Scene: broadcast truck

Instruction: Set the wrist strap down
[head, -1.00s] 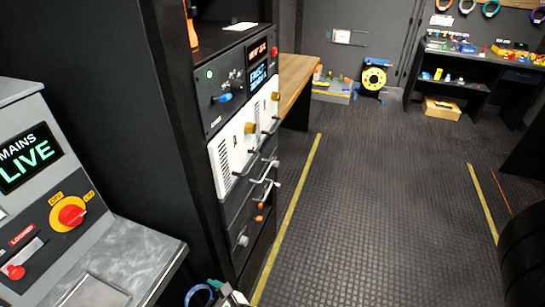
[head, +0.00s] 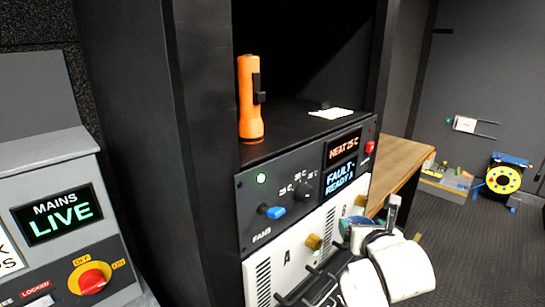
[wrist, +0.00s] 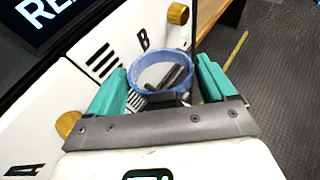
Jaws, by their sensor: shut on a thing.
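The wrist strap (wrist: 160,98) is a blue loop between the teal fingers of my gripper (wrist: 160,85) in the wrist view. The gripper is shut on it, and darker parts show inside the loop. In the head view my gripper (head: 362,228) is in front of the rack's white lower modules, right of the brass knob. There the strap is mostly hidden by the gripper and hard to make out.
An orange torch (head: 250,100) stands on the rack shelf (head: 290,122), with a white card (head: 331,113) to its right. The shelf between them looks clear. The mains cabinet (head: 40,165) is at left. A wooden bench (head: 400,165) and a yellow cable reel (head: 503,180) are beyond.

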